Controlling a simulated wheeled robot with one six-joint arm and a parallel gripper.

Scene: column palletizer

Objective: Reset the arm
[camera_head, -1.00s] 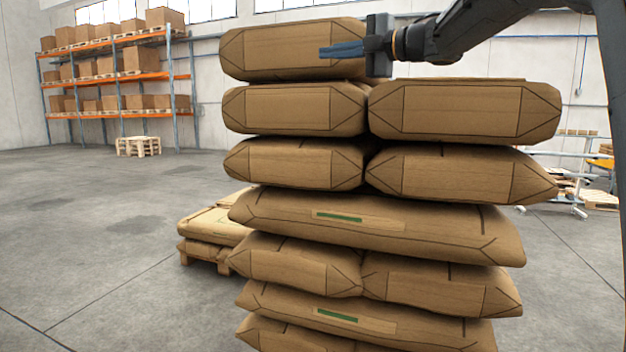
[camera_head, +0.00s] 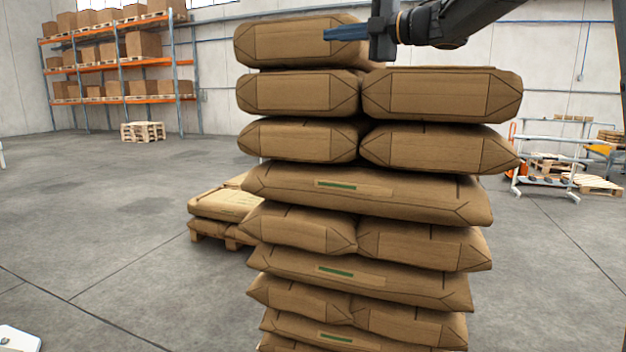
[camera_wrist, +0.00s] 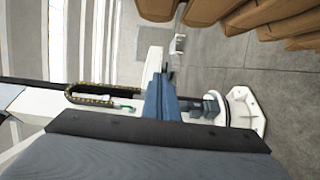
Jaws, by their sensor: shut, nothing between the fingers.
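My gripper (camera_head: 346,33) is at the top of the head view, with its blue fingers pointing left. The fingers are closed together and hold nothing. They appear in front of the topmost brown sack (camera_head: 290,42) of a tall stack; whether they touch it is not clear. In the wrist view my gripper (camera_wrist: 158,82) shows its blue fingers together, with the sacks (camera_wrist: 240,14) at the upper right and grey floor beyond. My dark arm reaches in from the upper right of the head view.
The sack stack (camera_head: 365,190) fills the middle of the head view. A low pallet of sacks (camera_head: 222,203) stands behind it at left. Shelving (camera_head: 115,60) with cartons is at far left, and a white trolley (camera_head: 545,165) at right.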

